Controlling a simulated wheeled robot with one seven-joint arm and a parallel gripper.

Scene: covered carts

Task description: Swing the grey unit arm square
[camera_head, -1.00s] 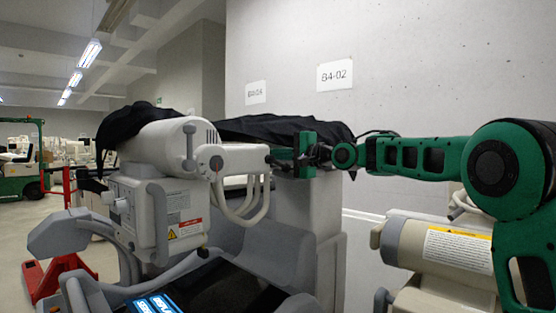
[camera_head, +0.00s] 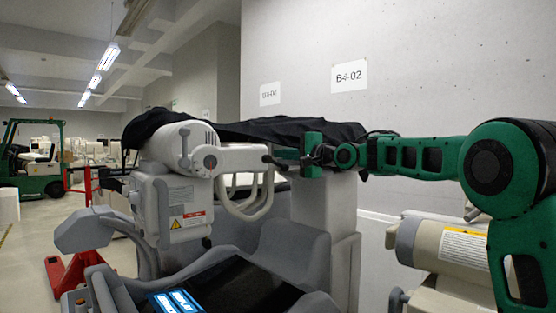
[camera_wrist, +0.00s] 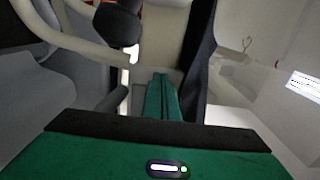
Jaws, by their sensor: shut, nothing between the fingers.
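The grey unit (camera_head: 170,205) is a pale cart-mounted machine left of centre in the head view, partly under a black cover. Its unit arm (camera_head: 238,158) sticks out to the right from a round joint, with curved pipes below it. My gripper (camera_head: 274,160) is shut and empty at the arm's right end; I cannot tell whether it touches. In the wrist view, the closed green fingers (camera_wrist: 160,95) point forward beside a dark rounded knob (camera_wrist: 118,24) and a pale tube. The exact contact point is hidden.
The black cover (camera_head: 290,130) drapes just behind my gripper. A beige machine (camera_head: 440,250) stands low on the right. A concrete wall (camera_head: 450,80) is behind. A red pallet jack (camera_head: 72,270) and a green forklift (camera_head: 35,165) stand left, with open floor there.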

